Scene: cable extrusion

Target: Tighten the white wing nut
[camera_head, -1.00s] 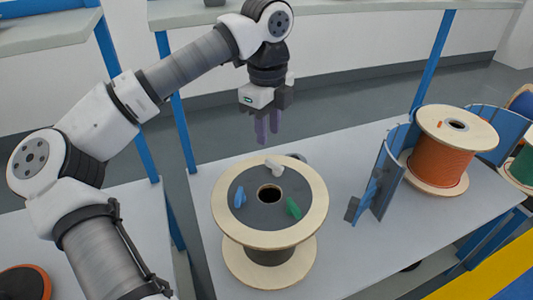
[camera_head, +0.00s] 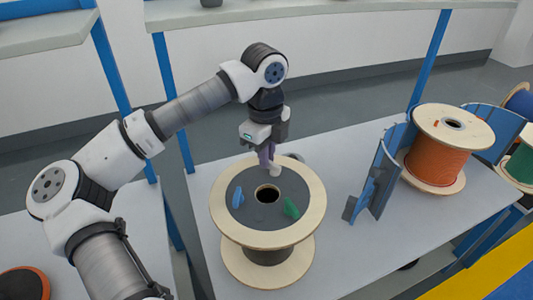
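The white wing nut (camera_head: 275,171) is on the dark disc (camera_head: 260,214) on top of the wooden spool (camera_head: 308,222), near its back edge. My gripper (camera_head: 268,158) points down right at the white wing nut, with its purple-grey fingers at or just beside it. The fingers partly hide the nut, and I cannot tell whether they are closed on it. A blue wing nut (camera_head: 237,197) is on the disc's left side and a green wing nut (camera_head: 291,208) on its right. A round hole (camera_head: 267,194) is in the middle.
The spool stands on a light table (camera_head: 345,255). A blue curved bracket (camera_head: 377,178) stands to its right, beside an orange cable spool (camera_head: 436,155). A green spool (camera_head: 522,162) is at the right edge. The table around the spool's front is clear.

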